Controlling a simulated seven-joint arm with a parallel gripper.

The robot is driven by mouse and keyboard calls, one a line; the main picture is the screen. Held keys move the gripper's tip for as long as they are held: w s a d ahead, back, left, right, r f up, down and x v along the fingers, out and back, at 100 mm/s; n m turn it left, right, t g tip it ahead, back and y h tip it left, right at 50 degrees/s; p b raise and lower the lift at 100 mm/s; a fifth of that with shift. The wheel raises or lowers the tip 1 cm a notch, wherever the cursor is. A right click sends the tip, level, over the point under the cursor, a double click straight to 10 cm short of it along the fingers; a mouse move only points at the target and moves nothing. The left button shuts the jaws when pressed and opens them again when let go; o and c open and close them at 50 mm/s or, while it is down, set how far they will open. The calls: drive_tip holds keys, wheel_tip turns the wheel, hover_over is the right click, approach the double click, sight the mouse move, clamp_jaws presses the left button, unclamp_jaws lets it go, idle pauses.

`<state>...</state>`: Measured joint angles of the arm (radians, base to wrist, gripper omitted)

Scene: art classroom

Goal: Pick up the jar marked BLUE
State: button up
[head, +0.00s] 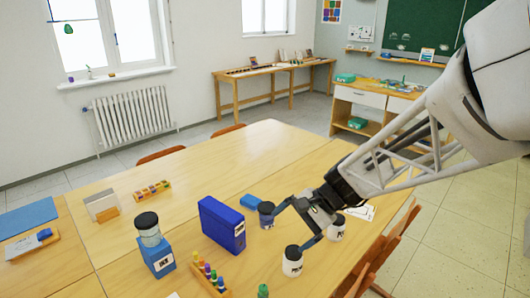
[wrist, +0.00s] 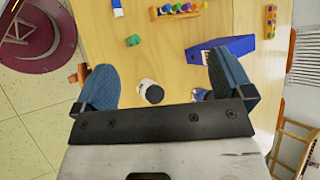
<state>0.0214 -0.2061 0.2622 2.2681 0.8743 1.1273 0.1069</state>
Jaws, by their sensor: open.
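A jar with dark blue contents and a dark lid (head: 267,215) stands on the table beside the blue box file; its label is too small to read. It shows partly hidden beside the right finger in the wrist view (wrist: 199,94). A white jar with a dark lid (head: 292,262) stands nearer the front; it also shows between the fingers in the wrist view (wrist: 150,91). Another white jar with a dark lid (head: 337,230) stands right of my gripper. My gripper (head: 295,226) is open and empty above the jars, one finger near the blue jar, the other near the front white jar.
A blue box file (head: 222,224) stands left of the blue jar, with a flat blue item (head: 251,201) behind. A marker rack (head: 210,278), a green object (head: 263,291) and a blue box with a jar on top (head: 157,257) stand farther left.

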drive_tip(key=w+a+f+m+t+y, duration=0.1)
drive_tip(key=w+a+f+m+y, duration=0.15)
drive_tip(key=w, duration=0.25)
drive_tip(key=w+a+f+m+y, duration=0.1)
drive_tip(key=w+f+m+y, duration=0.15)
drive_tip(key=w, duration=0.35)
drive_tip(key=m+t, duration=1.1)
drive_tip(key=m, duration=0.2)
approach(267, 214)
drive_tip(key=w+f, duration=0.1)
drive_tip(key=w+a+f, duration=0.1)
drive_tip(key=w, duration=0.1)
drive_tip(key=w+f, duration=0.2)
drive_tip(key=shift+a, duration=0.4)
drive_tip(key=shift+r, duration=0.1)
drive_tip(key=shift+x, duration=1.35)
drive_tip(key=shift+x, duration=2.6)
drive_tip(key=shift+r, duration=0.1)
